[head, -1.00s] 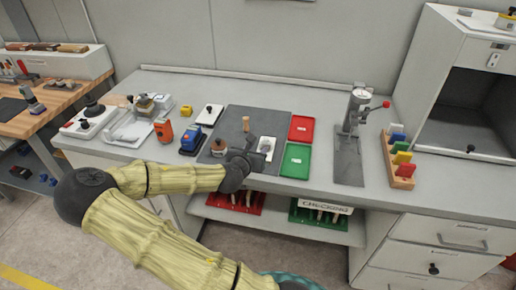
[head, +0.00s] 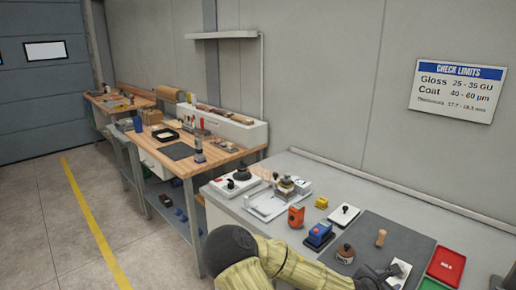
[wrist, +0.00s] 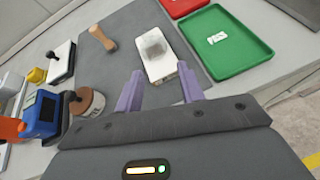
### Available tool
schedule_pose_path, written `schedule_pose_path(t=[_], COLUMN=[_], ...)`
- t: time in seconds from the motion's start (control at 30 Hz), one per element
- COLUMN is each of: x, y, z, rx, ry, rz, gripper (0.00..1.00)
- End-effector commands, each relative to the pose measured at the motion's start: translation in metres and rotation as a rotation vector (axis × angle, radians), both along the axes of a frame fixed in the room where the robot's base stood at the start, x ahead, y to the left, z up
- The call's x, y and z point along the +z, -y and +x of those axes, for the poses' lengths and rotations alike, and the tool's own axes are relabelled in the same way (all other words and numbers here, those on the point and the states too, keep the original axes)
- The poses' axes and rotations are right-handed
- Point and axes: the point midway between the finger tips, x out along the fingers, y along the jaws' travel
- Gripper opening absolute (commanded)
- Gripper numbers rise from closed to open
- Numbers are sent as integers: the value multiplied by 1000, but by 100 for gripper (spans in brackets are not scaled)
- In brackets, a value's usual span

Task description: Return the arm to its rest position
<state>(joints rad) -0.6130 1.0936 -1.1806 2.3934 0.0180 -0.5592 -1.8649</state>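My gripper (wrist: 160,80) is open, its two purple fingers spread apart in the wrist view. A white block with a grey patch (wrist: 160,50) lies on the dark mat just ahead of the fingertips. I see nothing clearly gripped, though I cannot tell the exact gap between fingers and block. In the head view my gripper (head: 378,276) is low at the right, over the front of the mat beside the white block (head: 400,272). My arm reaches there from the bottom edge, partly cut off.
On the dark mat (head: 385,238) stand a wooden peg (head: 381,238) and a brown-topped jar (head: 345,253). A blue device (head: 319,234) and an orange device (head: 296,216) stand left of it. Red (head: 446,266) and green (wrist: 215,40) trays lie at the right. Open floor (head: 60,220) lies left.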

Motion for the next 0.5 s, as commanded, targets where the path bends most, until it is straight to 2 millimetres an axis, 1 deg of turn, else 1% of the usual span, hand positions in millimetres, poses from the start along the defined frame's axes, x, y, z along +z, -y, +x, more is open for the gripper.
schedule_pose_path(t=[0.07, 0.17, 0.3, 0.37, 0.5], x=[-12, -29, -46, -50, -51], y=[-3, -14, -38, -50, -85], z=[-11, -26, -41, -47, -58], rx=[-88, -219, -404, -485, -686], ry=[55, 134, 235, 275, 368], rz=[124, 296, 520, 610, 820], gripper=[38, 38, 38, 38, 38])
